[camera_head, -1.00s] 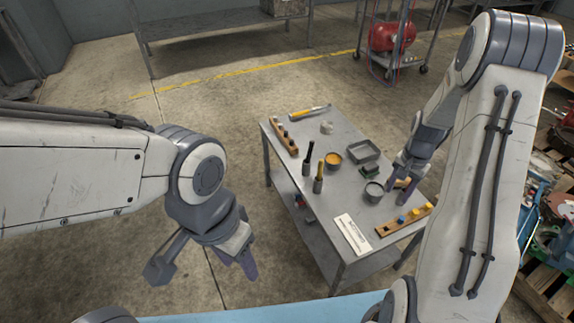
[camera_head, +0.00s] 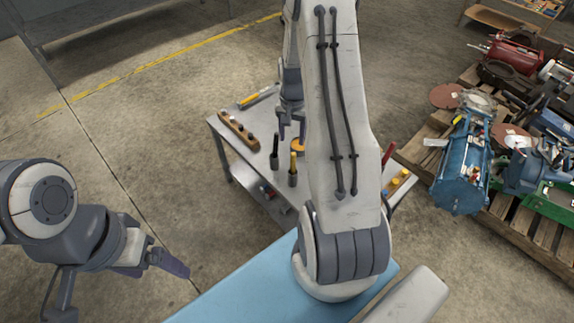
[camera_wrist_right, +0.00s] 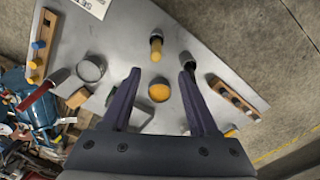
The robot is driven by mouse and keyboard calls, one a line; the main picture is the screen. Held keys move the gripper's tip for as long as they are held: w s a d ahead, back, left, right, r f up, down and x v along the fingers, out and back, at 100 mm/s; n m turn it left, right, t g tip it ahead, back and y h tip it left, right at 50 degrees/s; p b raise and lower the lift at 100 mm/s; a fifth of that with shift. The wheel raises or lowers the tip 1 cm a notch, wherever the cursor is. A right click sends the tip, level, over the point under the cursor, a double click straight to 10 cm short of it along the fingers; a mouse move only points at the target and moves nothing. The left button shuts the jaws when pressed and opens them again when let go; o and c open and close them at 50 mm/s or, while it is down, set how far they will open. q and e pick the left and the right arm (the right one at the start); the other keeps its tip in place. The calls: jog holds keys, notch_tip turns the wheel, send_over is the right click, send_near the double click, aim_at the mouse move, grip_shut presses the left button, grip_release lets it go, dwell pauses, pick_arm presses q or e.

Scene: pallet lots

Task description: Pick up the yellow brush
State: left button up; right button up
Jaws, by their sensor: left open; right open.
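The yellow brush (camera_head: 293,163) stands upright in a dark cup on the grey table (camera_head: 222,128). Its yellow end also shows in the right wrist view (camera_wrist_right: 156,46). My right gripper (camera_head: 291,128) is open and empty above the table, beyond the brush in the head view. My left gripper (camera_head: 122,286) is open and empty over the floor at lower left, away from the table.
A black-handled tool (camera_head: 275,150) stands close beside the brush. A wooden block with holes (camera_head: 238,130) and a yellow-handled tool (camera_head: 256,97) lie at the table's left and back. A metal cup (camera_wrist_right: 91,69) is near the dish. Pallets with machinery (camera_head: 465,160) are at right.

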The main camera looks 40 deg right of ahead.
aim_at(293, 153)
notch_tip(293, 153, down, 4)
jog(key=shift+f, duration=0.15)
jog(key=f, duration=0.3)
jog(key=s+f, duration=0.1)
jog(key=f, duration=0.1)
jog(key=shift+a, duration=0.1)
grip_shut()
